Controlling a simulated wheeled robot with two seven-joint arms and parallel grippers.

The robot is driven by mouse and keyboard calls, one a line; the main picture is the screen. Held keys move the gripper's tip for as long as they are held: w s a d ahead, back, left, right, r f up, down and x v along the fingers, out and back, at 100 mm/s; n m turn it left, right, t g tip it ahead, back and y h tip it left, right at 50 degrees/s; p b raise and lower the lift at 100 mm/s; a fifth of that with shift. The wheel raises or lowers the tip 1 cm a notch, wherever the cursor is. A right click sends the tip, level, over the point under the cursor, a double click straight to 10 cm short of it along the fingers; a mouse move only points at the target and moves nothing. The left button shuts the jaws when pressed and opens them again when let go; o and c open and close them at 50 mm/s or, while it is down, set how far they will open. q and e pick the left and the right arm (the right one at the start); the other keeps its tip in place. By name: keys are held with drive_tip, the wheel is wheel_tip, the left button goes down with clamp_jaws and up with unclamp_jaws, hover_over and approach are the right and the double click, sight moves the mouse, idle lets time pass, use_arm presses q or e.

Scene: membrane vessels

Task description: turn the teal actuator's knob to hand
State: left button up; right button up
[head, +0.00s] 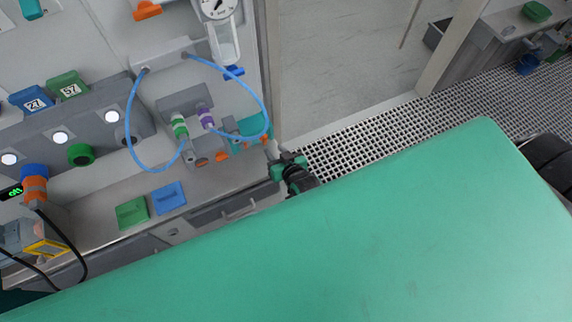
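A teal block (254,126), which looks like the teal actuator, sits at the right end of the grey bench, partly behind a blue tube loop. Its knob cannot be made out clearly; small orange parts (221,157) show beside and below it. My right gripper (272,150) is just below and right of the teal block, close to the bench's right edge. Whether it touches anything is unclear, and its finger opening is too small to tell. Another teal piece (32,9) is on the wall panel at top left. My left gripper is not in view.
Blue tubes (131,108) loop in front of the panel to green-banded (179,126) and purple-banded (206,117) connectors. A gauge (217,8) hangs above. Green (131,212) and blue (169,197) plates lie on the bench. Grated floor (375,140) is open to the right.

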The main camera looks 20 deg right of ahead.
drive_tip(key=b+v, duration=0.1)
drive_tip(key=v, duration=0.6)
drive_tip(key=shift+s+r+b, duration=0.15)
drive_tip(key=shift+b, duration=0.2)
drive_tip(key=s+f+n+g+b, duration=0.1)
drive_tip(key=s+f+g, duration=0.2)
drive_tip(key=s+f, duration=0.8)
drive_tip(key=s+f+n+g+b, duration=0.1)
drive_tip(key=s+f+g+b, duration=0.2)
drive_tip(key=f, duration=1.6)
drive_tip(key=s+d+f+g, duration=0.3)
drive_tip(key=s+f, duration=0.5)
drive_tip(key=s, duration=0.3)
drive_tip(key=s+d+f+n+g+h, duration=0.1)
drive_tip(key=s+d+f+g, duration=0.2)
drive_tip(key=s+d+f, duration=0.2)
drive_tip(key=s+f+b, duration=0.1)
drive_tip(key=s+f, duration=0.2)
drive_tip(key=s, duration=0.3)
drive_tip(key=shift+d+g, duration=0.3)
drive_tip(key=shift+d, duration=0.05)
